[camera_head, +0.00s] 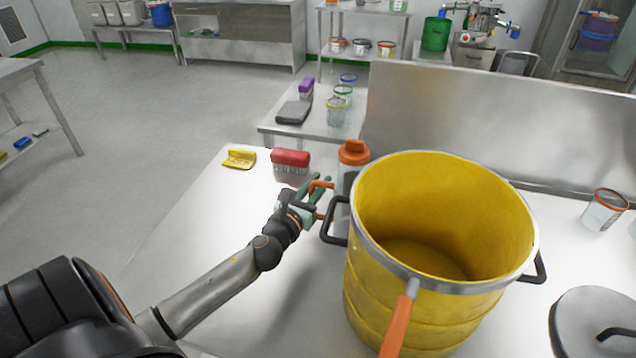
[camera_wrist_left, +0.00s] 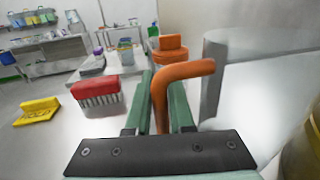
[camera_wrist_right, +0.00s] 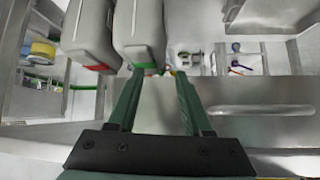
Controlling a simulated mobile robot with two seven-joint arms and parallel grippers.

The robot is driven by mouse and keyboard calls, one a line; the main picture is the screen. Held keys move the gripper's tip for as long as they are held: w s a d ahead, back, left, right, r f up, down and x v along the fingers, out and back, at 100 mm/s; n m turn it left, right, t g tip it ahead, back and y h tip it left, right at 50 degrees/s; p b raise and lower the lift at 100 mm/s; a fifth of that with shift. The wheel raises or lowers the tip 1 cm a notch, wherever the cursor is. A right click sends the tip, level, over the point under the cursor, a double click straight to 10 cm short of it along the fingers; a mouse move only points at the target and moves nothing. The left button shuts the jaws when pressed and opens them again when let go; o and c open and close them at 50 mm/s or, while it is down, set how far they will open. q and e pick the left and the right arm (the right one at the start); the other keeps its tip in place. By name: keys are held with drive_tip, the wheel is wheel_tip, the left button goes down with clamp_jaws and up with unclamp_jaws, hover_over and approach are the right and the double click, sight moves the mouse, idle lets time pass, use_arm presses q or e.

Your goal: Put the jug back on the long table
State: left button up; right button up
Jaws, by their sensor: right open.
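My left gripper (camera_head: 319,188) is at the jug's left side. In the left wrist view its green fingers (camera_wrist_left: 161,85) are closed on the handle from both sides. My right gripper (camera_wrist_right: 158,75) shows only in its wrist view, open and empty.
The yellow pot (camera_head: 365,290) stands close right of the jug, its black side handle near my left gripper. A red brush (camera_head: 290,158) and a yellow scraper (camera_head: 239,158) lie behind left. A metal lid (camera_head: 590,325) lies at right. The table's left part is clear.

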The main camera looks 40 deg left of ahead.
use_arm(q)
drive_tip(key=o, duration=0.4)
drive_tip(key=shift+s+r, duration=0.15)
drive_tip(key=shift+r, duration=0.05)
drive_tip(key=shift+s+d+b, duration=0.25)
drive_tip(key=shift+s+d, duration=0.1)
drive_tip(key=shift+s, duration=1.55)
drive_tip(key=shift+s+d+b, duration=0.3)
drive_tip(key=shift+s+d, duration=0.1)
drive_tip(key=shift+s, duration=1.55)
drive_tip(key=shift+s+d+b, duration=0.25)
drive_tip(key=shift+s+d, duration=0.1)
drive_tip(key=shift+s, duration=1.55)
